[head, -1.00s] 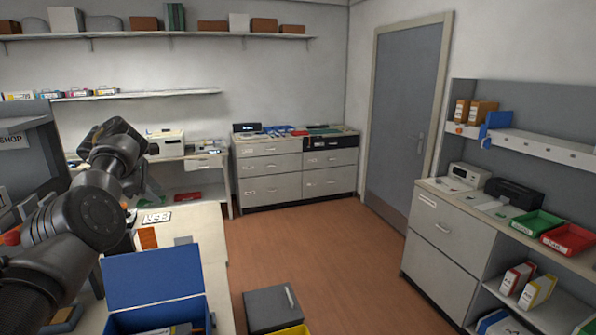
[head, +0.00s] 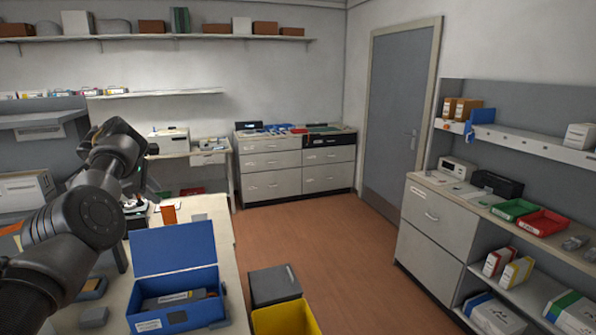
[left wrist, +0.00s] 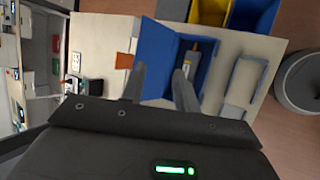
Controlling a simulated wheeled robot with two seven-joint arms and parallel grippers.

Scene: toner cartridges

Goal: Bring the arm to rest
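My left arm (head: 90,215) comes in from the left in the head view, bent over the near table; its gripper is mostly hidden behind the arm links there. In the left wrist view my left gripper (left wrist: 158,90) is open, its two fingers apart with nothing between them. The fingers point toward an open blue box (head: 176,252) on the table, also in the left wrist view (left wrist: 160,62). A dark toner cartridge (head: 172,299) lies inside the box, and it shows in the left wrist view (left wrist: 183,70). My right gripper is not in view.
A yellow bin (head: 286,318) and a grey bin (head: 274,285) stand on the floor right of the table. A cabinet with green (head: 513,209) and red (head: 543,222) trays stands at the right. The brown floor (head: 325,235) between is clear.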

